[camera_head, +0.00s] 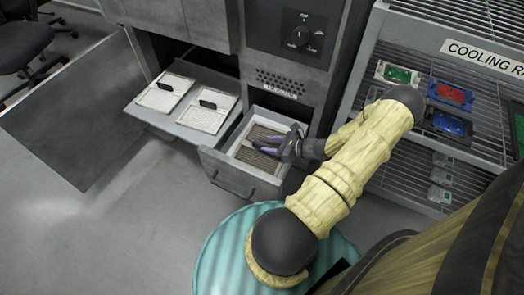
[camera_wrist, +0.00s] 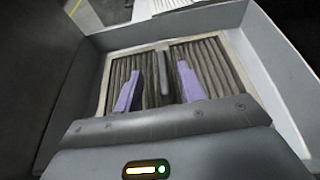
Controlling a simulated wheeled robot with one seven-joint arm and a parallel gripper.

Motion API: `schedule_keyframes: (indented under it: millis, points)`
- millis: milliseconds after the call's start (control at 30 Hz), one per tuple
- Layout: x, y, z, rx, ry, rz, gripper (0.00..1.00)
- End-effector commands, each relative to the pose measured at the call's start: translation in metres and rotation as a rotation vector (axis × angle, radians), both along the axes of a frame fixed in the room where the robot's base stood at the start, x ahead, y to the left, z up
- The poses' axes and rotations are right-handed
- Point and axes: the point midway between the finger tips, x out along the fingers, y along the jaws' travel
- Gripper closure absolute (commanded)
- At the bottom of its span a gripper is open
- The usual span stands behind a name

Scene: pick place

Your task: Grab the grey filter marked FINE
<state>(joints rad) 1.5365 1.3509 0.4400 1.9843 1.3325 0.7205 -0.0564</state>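A grey-brown pleated filter in a pale frame (camera_head: 246,157) lies in an open drawer (camera_head: 229,176) below the machine's control panel. It fills most of the wrist view (camera_wrist: 207,52), with a dark upright handle (camera_wrist: 163,74) at its middle. No FINE marking can be read on it. My gripper (camera_head: 268,146) is over this drawer. In the wrist view its two purple fingers (camera_wrist: 159,88) stand apart, one on each side of the handle, with gaps between. I cannot tell how far the fingertips are above the pleats.
Two white panels with dark handles (camera_head: 208,114) lie in another pulled-out drawer (camera_head: 181,129) to the left. A cooling rack (camera_head: 432,60) at the right holds green, red and blue items. A teal ribbed round drum (camera_head: 215,255) stands in front. The drawer walls surround my gripper.

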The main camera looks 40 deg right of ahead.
Motion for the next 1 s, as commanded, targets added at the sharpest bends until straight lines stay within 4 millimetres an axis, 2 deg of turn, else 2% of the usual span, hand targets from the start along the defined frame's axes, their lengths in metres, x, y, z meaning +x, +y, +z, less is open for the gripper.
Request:
schedule_keyframes:
  millis: [167, 400, 500, 1000]
  points:
    - [0.006, 0.003, -0.005, 0.000, -0.001, 0.002, 0.60]
    - [0.036, 0.015, -0.018, 0.000, -0.002, 0.003, 0.60]
    - [0.043, 0.017, -0.020, -0.002, -0.001, 0.000, 0.60]
    - [0.044, 0.017, -0.019, -0.002, -0.001, -0.002, 0.60]
